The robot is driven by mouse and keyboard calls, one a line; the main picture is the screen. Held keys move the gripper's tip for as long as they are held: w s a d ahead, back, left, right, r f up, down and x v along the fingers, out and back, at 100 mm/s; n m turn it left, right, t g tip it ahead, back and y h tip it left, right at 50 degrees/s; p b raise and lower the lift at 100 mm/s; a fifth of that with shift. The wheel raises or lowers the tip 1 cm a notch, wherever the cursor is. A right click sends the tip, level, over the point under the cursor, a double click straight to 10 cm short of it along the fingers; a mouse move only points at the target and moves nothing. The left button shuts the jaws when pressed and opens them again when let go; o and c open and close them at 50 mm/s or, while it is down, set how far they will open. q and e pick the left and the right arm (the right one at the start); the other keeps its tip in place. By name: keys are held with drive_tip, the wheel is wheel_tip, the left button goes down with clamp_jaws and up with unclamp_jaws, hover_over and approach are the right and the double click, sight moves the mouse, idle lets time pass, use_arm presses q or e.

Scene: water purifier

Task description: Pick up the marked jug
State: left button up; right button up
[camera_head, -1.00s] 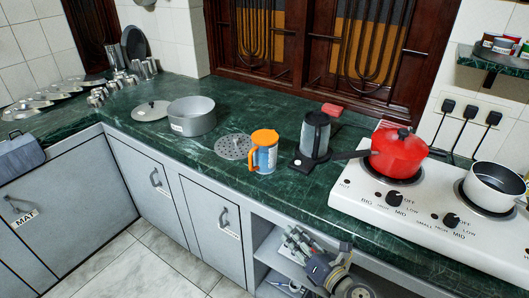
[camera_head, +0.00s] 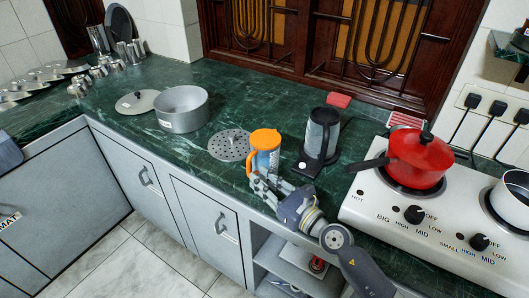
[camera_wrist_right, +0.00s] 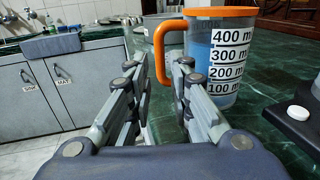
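The marked jug (camera_head: 265,155) is clear with an orange rim and handle and holds blue liquid. It stands upright on the green counter, and its millilitre marks show in the right wrist view (camera_wrist_right: 225,58). My right gripper (camera_head: 266,187) is at the jug's near side, at the handle's height or a little lower. In the right wrist view my right gripper (camera_wrist_right: 160,85) has its fingers apart, with the orange handle (camera_wrist_right: 161,50) showing between and just beyond the tips. I cannot tell whether they touch it. My left gripper is not in view.
A black kettle-like appliance (camera_head: 320,135) stands close right of the jug. A perforated disc (camera_head: 228,146) lies to its left, with a steel pot (camera_head: 182,108) beyond. A white stove (camera_head: 420,215) with a red pot (camera_head: 418,158) is at the right. The counter's front edge is near.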

sight(249, 171)
drive_tip(key=shift+w+a, duration=0.25)
drive_tip(key=shift+w, duration=0.05)
drive_tip(key=shift+w+a+f, duration=0.1)
drive_tip(key=shift+w+a, duration=0.1)
drive_tip(key=shift+w, duration=0.1)
drive_tip(key=x, duration=0.4)
drive_tip(key=shift+w+a+f, duration=0.2)
drive_tip(key=shift+s, duration=0.1)
drive_tip(key=c, duration=0.5)
clamp_jaws()
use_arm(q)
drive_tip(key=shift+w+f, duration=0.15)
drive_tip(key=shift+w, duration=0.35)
use_arm(e)
drive_tip(key=shift+r, duration=0.15)
